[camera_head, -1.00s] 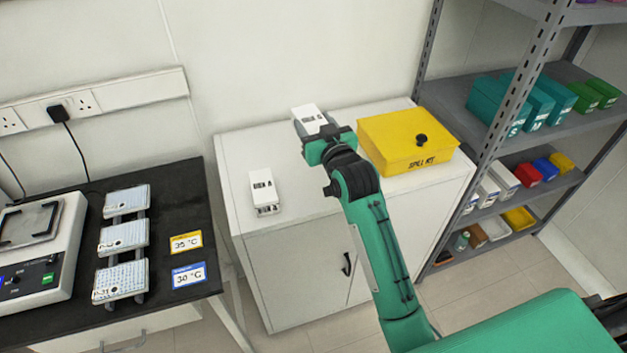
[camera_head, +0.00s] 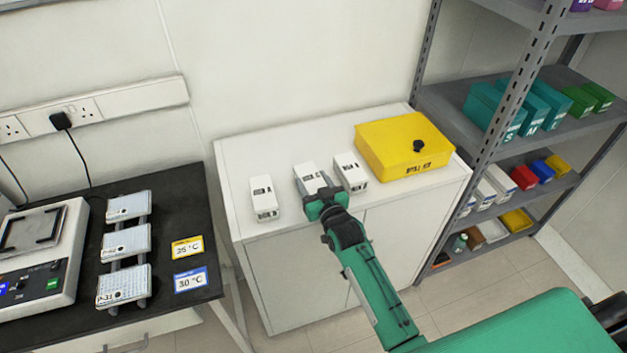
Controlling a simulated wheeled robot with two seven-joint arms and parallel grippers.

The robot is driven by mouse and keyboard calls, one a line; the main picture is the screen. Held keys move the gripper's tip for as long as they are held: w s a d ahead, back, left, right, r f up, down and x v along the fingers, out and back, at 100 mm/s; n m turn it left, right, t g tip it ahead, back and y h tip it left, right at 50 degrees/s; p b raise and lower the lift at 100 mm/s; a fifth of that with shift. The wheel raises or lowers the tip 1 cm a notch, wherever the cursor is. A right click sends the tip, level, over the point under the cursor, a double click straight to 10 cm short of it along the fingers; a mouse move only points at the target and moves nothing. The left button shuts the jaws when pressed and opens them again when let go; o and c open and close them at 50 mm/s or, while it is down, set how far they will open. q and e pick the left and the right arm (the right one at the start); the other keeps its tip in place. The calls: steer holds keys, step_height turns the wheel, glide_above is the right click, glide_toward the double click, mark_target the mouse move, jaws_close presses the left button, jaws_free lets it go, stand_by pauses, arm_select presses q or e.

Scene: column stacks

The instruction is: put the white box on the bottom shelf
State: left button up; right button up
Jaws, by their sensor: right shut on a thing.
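Three white boxes with dark labels show at the white cabinet: a left one (camera_head: 264,199), a middle one (camera_head: 307,176) and a right one (camera_head: 351,175). My right gripper (camera_head: 321,194) is shut on the near end of the middle white box. I cannot tell whether that box touches the cabinet top or hangs just above it. The left and right boxes stand apart on the top. The bottom shelf (camera_head: 440,262) of the grey rack is at the right, low near the floor, partly hidden by a rack post. My left gripper is not in view.
A yellow lidded box (camera_head: 400,150) sits on the white cabinet (camera_head: 240,165), close right of the boxes. The rack's shelves hold teal, green, white, red, blue and yellow containers. A black bench (camera_head: 185,220) with sample plates and an instrument stands at the left.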

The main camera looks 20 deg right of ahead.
steer(key=shift+f, duration=0.2)
steer(key=o, duration=1.2)
steer(key=shift+c, duration=0.2)
steer(key=shift+f+b, duration=0.15)
steer(key=shift+b, duration=0.35)
steer(key=s+d+b, duration=0.1)
steer(key=s+b, duration=0.2)
steer(key=s, duration=1)
steer(key=shift+s+d, duration=0.3)
steer(key=shift+s, duration=0.1)
